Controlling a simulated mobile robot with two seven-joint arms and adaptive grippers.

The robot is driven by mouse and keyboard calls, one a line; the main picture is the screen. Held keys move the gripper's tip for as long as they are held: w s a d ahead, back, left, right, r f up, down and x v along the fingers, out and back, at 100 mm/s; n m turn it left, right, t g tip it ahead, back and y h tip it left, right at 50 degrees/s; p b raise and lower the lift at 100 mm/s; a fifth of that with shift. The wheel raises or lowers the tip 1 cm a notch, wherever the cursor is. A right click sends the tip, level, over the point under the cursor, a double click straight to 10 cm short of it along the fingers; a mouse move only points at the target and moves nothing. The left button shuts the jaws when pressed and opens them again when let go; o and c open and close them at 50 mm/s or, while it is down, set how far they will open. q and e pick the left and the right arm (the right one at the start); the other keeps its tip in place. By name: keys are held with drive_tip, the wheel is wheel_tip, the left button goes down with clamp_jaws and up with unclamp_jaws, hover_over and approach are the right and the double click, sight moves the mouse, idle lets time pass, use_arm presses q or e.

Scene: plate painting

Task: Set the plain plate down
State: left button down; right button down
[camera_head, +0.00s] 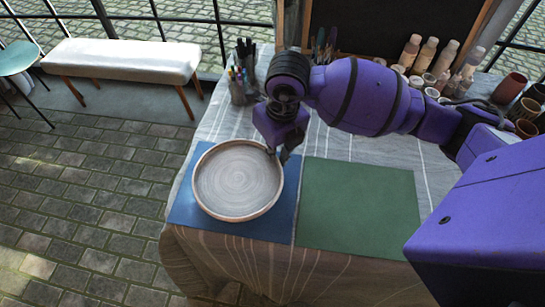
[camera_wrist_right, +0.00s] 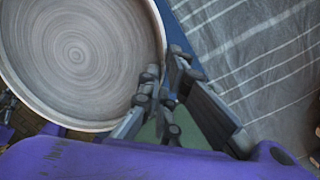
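The plain plate (camera_head: 237,180), round and grey with a pale brown rim, is over the blue mat (camera_head: 192,216). It looks level; I cannot tell whether it touches the mat. It also fills the upper left of the right wrist view (camera_wrist_right: 75,55). My right gripper (camera_head: 278,152) is at the plate's far right rim. In the right wrist view its fingers (camera_wrist_right: 163,68) are close together with the rim between them. A dark and purple part of mine at that view's left edge looks like my left gripper (camera_wrist_right: 8,104); its fingers are unclear.
A green mat (camera_head: 360,196) lies bare to the right. Brush cups (camera_head: 240,88) stand behind the plate. Paint bottles (camera_head: 426,55) and small pots (camera_head: 522,108) stand at the back right. A white bench (camera_head: 122,60) is off the table at the left.

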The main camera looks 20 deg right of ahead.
drive_tip(key=f, duration=0.3)
drive_tip(key=shift+w+a+f, duration=0.2)
drive_tip(key=shift+w+f, duration=0.05)
drive_tip(key=shift+f, duration=0.05)
drive_tip(key=c, duration=2)
unclamp_jaws()
drive_tip(key=shift+r, duration=0.25)
drive_tip(key=r, duration=0.7)
drive_tip(key=s+r, duration=0.1)
drive_tip(key=r, duration=0.2)
drive_tip(key=shift+s+d+r, duration=0.1)
drive_tip(key=shift+d+r, duration=0.05)
drive_tip(key=shift+d, duration=0.15)
drive_tip(key=shift+s+r, duration=0.1)
drive_tip(key=shift+r, duration=0.45)
